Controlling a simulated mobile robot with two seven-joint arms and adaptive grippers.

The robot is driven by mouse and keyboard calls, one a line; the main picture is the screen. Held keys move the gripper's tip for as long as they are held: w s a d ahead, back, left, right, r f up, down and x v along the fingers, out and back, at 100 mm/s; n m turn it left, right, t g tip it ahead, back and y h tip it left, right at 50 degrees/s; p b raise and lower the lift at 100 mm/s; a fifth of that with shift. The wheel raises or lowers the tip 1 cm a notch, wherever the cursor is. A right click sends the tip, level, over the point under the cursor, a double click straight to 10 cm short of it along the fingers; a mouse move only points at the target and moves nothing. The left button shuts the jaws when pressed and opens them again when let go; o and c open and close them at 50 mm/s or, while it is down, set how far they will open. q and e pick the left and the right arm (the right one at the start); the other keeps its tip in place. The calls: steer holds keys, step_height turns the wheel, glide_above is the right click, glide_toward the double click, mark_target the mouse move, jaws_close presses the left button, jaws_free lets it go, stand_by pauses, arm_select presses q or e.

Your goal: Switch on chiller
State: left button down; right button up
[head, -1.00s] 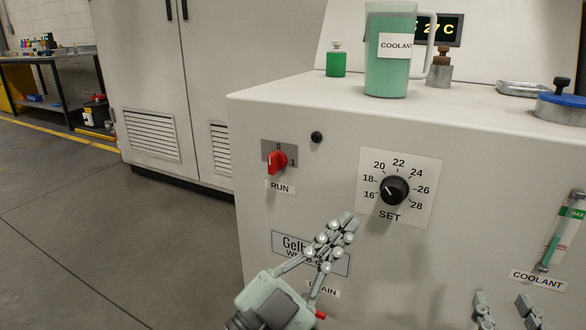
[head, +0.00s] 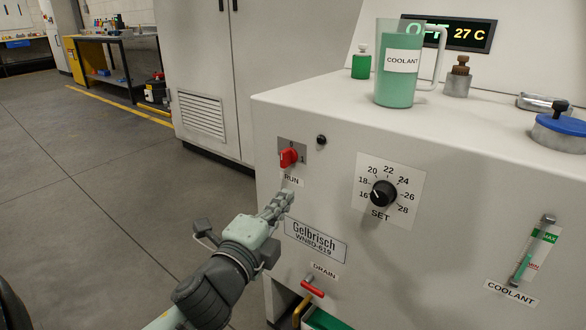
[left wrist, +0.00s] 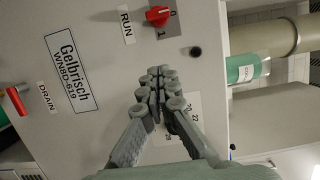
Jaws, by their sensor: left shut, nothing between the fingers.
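The chiller (head: 330,140) is a pale cabinet. Its red RUN switch (head: 289,157) is a rotary knob on a grey plate marked 0 and 1; in the left wrist view the switch (left wrist: 158,16) is at the top. The display (head: 449,35) reads OFF and 27 C. My left gripper (head: 286,196) is shut and empty, just below the RUN label and apart from the switch. In the left wrist view its fingertips (left wrist: 162,73) are together in front of the panel. My right gripper is out of view.
A black SET dial (head: 384,193) is right of the switch, and a small black button (head: 321,140) is beside it. A red DRAIN handle (head: 313,288) is lower down. A coolant jug (head: 396,75) stands on top. Open floor lies left.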

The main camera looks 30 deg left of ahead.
mark_target(286, 158)
arm_select(q)
steer(key=shift+a, duration=0.1)
steer(key=w, duration=0.3)
steer(key=w+a, duration=0.1)
steer(key=w, duration=0.5)
steer(key=shift+w+a+p, duration=0.3)
steer(key=shift+w+p, duration=0.1)
steer(key=shift+w+a, duration=0.15)
steer(key=shift+a, duration=1.85)
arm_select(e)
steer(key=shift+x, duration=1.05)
arm_select(q)
steer(key=shift+w, duration=0.1)
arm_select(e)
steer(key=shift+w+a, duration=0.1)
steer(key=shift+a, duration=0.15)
